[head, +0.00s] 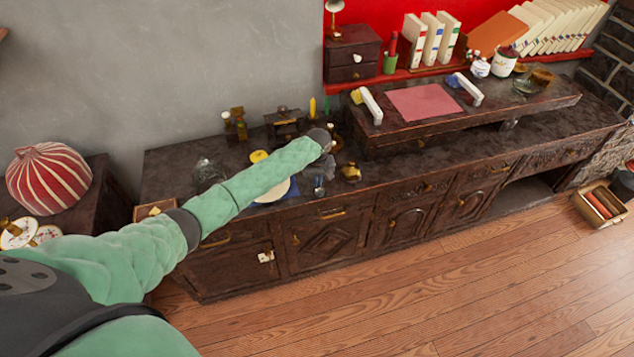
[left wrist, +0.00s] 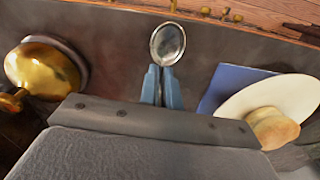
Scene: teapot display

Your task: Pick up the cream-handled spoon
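A round, shiny metal spoon bowl (left wrist: 168,44) shows just beyond my left fingertips in the left wrist view. In the head view it seems to be the small grey shape (head: 319,186) near the counter's front edge. No cream handle shows; it may be hidden behind my gripper. My left gripper (left wrist: 162,75) has its two blue-grey fingers close together with a narrow gap, in line with the bowl. I cannot tell whether they hold the handle. In the head view my left gripper (head: 329,146) is over the counter, its fingers mostly hidden. My right gripper is not in view.
A brass pot (left wrist: 45,68) stands to the left of the fingers in the left wrist view. A cream plate (left wrist: 255,100) with a bun (left wrist: 272,128) lies to the right over a blue cloth (left wrist: 225,84). A raised dark shelf (head: 455,120) stands right on the counter.

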